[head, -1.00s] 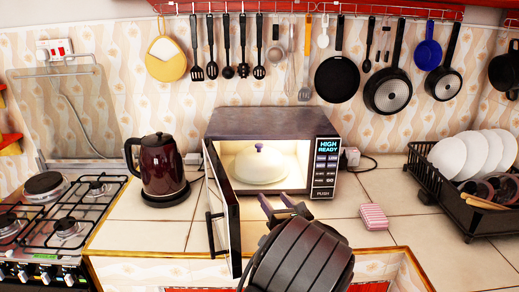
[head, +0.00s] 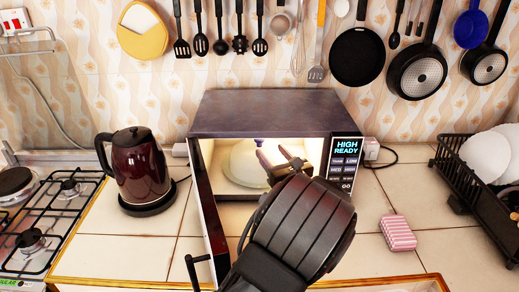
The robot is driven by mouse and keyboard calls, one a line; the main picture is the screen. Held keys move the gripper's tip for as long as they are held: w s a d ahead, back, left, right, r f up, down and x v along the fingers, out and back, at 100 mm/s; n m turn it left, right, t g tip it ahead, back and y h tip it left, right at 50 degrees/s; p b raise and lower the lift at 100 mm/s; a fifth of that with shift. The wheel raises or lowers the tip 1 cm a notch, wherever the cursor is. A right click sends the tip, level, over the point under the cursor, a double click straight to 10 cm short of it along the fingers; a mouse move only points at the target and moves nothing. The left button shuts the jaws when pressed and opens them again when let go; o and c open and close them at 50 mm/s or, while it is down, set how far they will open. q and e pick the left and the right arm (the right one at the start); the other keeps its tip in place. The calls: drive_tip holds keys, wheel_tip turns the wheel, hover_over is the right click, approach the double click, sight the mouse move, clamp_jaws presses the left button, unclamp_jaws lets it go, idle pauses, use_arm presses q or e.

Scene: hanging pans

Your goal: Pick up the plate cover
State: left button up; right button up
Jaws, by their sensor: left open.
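The white domed plate cover (head: 238,165) sits inside the lit microwave (head: 262,113), whose door stands open to the left. Its purple knob is partly lost behind my gripper, and the cover's right side is hidden. My left gripper (head: 275,157) is at the microwave's opening, with its fingers apart and pointing in towards the cover. It overlaps the cover's right part in the picture; I see nothing held, and cannot tell whether it touches the cover. My right gripper is not in view.
The open microwave door (head: 208,215) stands left of my arm. A dark red kettle (head: 140,168) is to the left, beside the stove (head: 40,220). A pink striped sponge (head: 398,233) and a black dish rack (head: 480,200) are to the right. Pans hang above.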

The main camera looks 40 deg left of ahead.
sight(261, 141)
use_arm(q)
drive_tip(key=shift+p+x, duration=0.3)
drive_tip(key=shift+x, duration=1.1)
drive_tip(key=shift+w+a, duration=0.15)
drive_tip(key=shift+a, duration=0.1)
drive_tip(key=p+x, duration=0.2)
drive_tip(key=x, duration=0.2)
drive_tip(key=shift+w+a+f, duration=0.1)
drive_tip(key=shift+a, duration=0.2)
drive_tip(key=shift+c, duration=0.2)
clamp_jaws()
